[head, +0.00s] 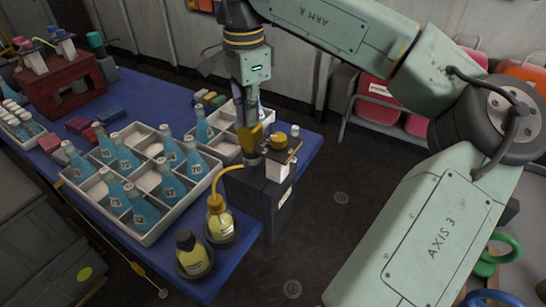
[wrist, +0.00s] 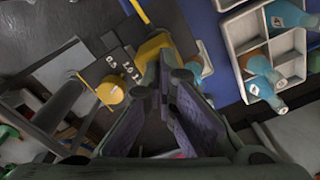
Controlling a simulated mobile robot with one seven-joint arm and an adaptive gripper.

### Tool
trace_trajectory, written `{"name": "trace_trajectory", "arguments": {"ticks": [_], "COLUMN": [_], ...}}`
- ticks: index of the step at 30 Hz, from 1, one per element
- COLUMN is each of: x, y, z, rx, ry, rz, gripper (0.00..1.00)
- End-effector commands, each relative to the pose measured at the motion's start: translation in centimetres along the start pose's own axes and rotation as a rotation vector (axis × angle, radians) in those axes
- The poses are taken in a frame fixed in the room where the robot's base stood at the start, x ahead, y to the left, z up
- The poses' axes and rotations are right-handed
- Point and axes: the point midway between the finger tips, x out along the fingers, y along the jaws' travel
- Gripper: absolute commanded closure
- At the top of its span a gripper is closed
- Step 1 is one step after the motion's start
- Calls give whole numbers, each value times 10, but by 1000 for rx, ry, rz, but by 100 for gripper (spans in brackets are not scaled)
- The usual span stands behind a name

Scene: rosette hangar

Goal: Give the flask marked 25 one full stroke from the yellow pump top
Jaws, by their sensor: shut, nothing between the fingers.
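A dark pump stand (head: 268,195) is at the table's right end. A yellow tube (head: 232,168) runs from the pump to a flask of yellow liquid (head: 219,222). Another yellow flask, dark-capped (head: 191,253), stands in front. Neither flask's number is readable, so I cannot tell which is 25.
A white divided tray (head: 146,238) with several teal bottles stands left of the pump on the blue table (head: 250,248). A second tray lies behind, partly hidden by my gripper. A red stand (head: 62,80) is far left.

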Motion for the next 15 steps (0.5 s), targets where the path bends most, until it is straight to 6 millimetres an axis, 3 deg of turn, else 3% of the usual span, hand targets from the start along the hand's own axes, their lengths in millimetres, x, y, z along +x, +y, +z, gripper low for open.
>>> {"name": "trace_trajectory", "arguments": {"ticks": [15], "x": [3], "y": [0], "z": [0], "rx": [0], "ry": [-1], "rz": [2], "gripper": [100]}}
